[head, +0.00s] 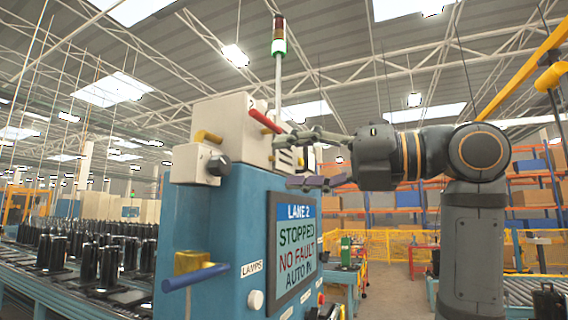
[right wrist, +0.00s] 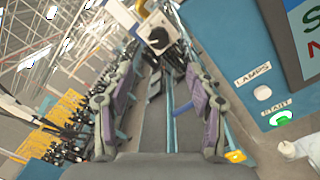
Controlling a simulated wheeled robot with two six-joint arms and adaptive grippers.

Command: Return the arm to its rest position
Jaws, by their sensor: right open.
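My right arm (head: 472,235) rises at the right of the head view and bends left at the elbow. Its gripper (head: 300,160) points left, in front of the upper part of the blue control cabinet (head: 228,235). The gripper is open, with its fingers spread one above the other and nothing seen between them. In the right wrist view the gripper (right wrist: 163,75) also shows open, with purple-grey pads on both fingers. Whether a finger touches the cabinet I cannot tell. My left gripper is in neither view.
The cabinet has a screen (head: 296,245) reading "LANE 2 STOPPED NO FAULT AUTO IN", a red lever (head: 264,121), a blue handle (head: 196,278) and a signal tower (head: 279,47) lit green. A conveyor with black parts (head: 108,262) is at left. Open floor (head: 395,290) lies behind my arm.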

